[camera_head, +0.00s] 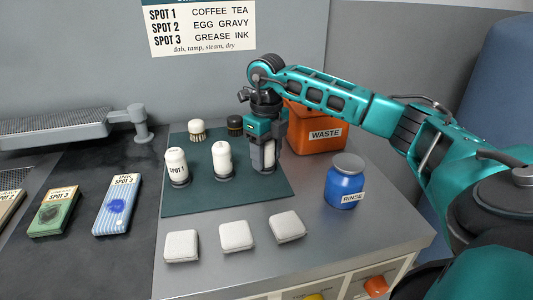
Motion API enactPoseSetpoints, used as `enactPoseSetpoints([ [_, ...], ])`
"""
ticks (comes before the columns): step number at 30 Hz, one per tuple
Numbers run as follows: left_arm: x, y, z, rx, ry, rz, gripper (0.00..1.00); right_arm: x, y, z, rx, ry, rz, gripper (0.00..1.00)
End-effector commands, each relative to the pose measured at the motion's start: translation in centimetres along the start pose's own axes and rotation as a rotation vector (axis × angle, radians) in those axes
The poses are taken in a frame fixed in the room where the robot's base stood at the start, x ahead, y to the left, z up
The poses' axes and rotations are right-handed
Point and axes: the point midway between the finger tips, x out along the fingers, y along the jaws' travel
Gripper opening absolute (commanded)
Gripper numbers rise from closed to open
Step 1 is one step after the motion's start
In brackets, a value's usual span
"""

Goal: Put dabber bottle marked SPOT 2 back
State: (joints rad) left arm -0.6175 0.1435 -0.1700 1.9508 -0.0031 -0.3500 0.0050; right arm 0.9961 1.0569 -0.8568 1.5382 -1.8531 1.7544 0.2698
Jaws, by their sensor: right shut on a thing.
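My right gripper (264,154) points down at the right part of the dark green mat (205,202). It is shut on a white dabber bottle (269,157), mostly hidden between the fingers, whose label I cannot read. The held bottle is upright, with a dark round base or holder at its foot; I cannot tell whether it is fully seated. To the left stand a white bottle marked SPOT 1 (176,163) and another white bottle (222,157) with no readable mark, both upright on dark round holders. My left gripper is not in view.
A brush (196,129) and a dark round jar (235,125) stand at the mat's back. The orange WASTE bin (318,124) is close behind the gripper. A blue RINSE jar (345,181) stands right. Several white pads (237,236) lie in front; stained cloth samples (117,205) lie left.

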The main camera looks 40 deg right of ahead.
Motion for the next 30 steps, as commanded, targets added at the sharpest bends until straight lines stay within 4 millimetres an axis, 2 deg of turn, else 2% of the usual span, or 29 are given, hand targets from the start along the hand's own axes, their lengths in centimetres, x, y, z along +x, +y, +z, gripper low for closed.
enactPoseSetpoints([
  [7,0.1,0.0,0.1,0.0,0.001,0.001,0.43,0.3,0.0,0.0,0.0,0.0,0.0,0.2],
  [8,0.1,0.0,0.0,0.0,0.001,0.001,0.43,0.3,0.0,0.0,0.0,0.0,0.0,0.53],
  [15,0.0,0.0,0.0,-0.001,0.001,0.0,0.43,0.2,0.0,0.0,0.0,0.001,0.0,0.76],
  [23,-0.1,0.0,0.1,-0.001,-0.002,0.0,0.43,0.0,0.0,0.0,0.0,0.0,0.0,0.76],
  [26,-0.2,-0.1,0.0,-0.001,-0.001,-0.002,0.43,-0.8,0.0,0.1,0.0,-0.002,0.0,0.76],
  [30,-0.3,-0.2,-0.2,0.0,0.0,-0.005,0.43,-3.3,0.0,0.1,0.0,-0.005,0.001,0.76],
])
